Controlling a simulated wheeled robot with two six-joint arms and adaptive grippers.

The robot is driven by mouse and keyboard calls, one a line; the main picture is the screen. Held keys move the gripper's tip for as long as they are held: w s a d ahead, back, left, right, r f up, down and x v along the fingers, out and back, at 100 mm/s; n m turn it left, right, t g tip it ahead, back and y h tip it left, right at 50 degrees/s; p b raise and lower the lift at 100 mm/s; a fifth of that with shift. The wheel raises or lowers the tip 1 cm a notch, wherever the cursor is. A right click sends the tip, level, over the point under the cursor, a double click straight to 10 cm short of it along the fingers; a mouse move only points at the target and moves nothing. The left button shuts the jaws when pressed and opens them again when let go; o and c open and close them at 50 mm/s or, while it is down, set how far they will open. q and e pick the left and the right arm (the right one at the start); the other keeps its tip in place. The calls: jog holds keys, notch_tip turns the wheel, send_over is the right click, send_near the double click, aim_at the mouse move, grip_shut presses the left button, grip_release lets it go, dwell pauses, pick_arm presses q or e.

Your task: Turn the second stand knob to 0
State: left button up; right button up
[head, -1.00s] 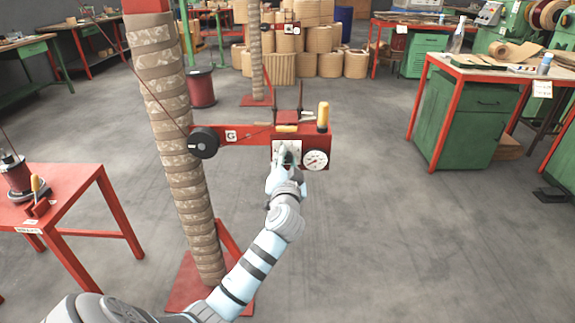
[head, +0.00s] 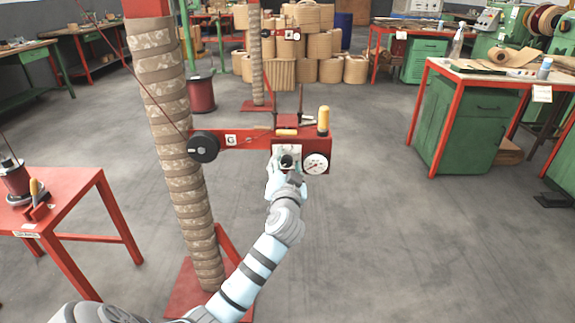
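A red stand box (head: 319,144) sits at the end of a red arm that comes off the tall wrapped column (head: 180,150). A pale plate with a dark round knob (head: 287,161) is on its front left, and a white dial gauge (head: 316,163) is to the right of it. My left gripper (head: 281,170) is at the plate, just below and around the knob. Its fingers are small and partly overlap the plate, so I cannot tell whether they touch the knob. The knob's setting is too small to read. My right gripper is not in view.
A black pulley (head: 204,147) and a label G (head: 231,140) are on the red arm. A yellow-handled tool (head: 323,120) stands on the box. A red table (head: 75,185) is at the left, a green cabinet bench (head: 470,130) at the right.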

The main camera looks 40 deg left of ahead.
pick_arm(q)
jog(key=v, duration=1.2)
